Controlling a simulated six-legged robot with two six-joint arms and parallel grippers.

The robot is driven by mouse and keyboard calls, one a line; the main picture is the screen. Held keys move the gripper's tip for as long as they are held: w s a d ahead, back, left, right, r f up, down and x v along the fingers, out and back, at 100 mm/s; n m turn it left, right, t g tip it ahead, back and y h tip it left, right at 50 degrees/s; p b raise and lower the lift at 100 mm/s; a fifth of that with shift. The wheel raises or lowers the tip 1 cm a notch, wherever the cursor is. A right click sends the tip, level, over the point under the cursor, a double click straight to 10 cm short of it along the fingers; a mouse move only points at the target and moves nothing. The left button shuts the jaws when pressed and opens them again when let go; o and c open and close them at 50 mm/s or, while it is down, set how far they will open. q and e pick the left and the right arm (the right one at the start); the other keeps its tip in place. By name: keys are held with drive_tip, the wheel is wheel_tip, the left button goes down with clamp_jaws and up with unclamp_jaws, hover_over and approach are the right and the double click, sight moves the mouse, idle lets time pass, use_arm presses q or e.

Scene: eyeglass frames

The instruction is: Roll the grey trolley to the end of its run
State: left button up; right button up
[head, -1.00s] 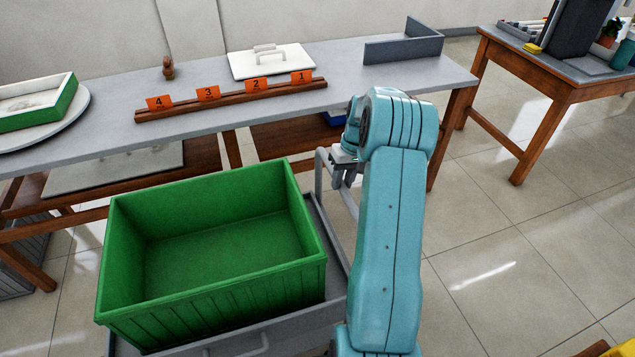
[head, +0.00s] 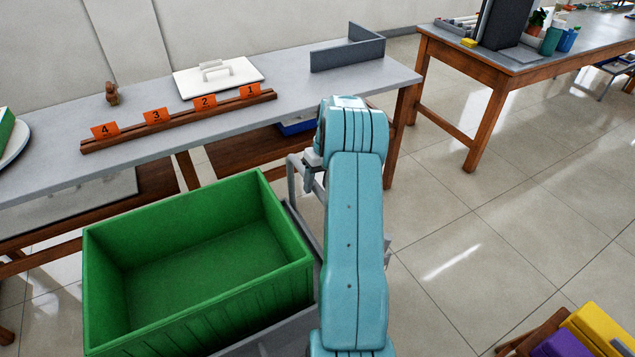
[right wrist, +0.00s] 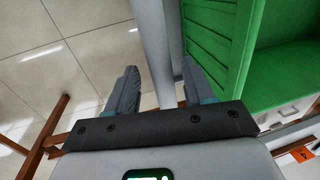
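The grey trolley (head: 272,341) stands in front of the long table, mostly hidden under a green crate (head: 190,295) that it carries. Its upright grey handle frame (head: 291,185) rises at the crate's right side. My right gripper (head: 310,178) is at this handle. In the right wrist view the handle bar (right wrist: 156,45) runs between the two fingers of my right gripper (right wrist: 160,78), one on each side and close to it. The trolley's wheels are hidden. My left gripper is out of view.
The long grey table (head: 350,85) holds a rail with number cards (head: 180,122), a white lidded tray (head: 217,78) and a grey angled stop (head: 348,55). A wooden table (head: 555,55) stands at the right. Open tiled floor (head: 470,225) lies right of my arm.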

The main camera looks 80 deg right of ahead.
wheel_tip(320, 180, up, 16)
drive_tip(key=s+d+p, duration=0.2)
drive_tip(key=shift+s, duration=0.25)
drive_tip(key=shift+a+f, duration=0.1)
idle(0.6)
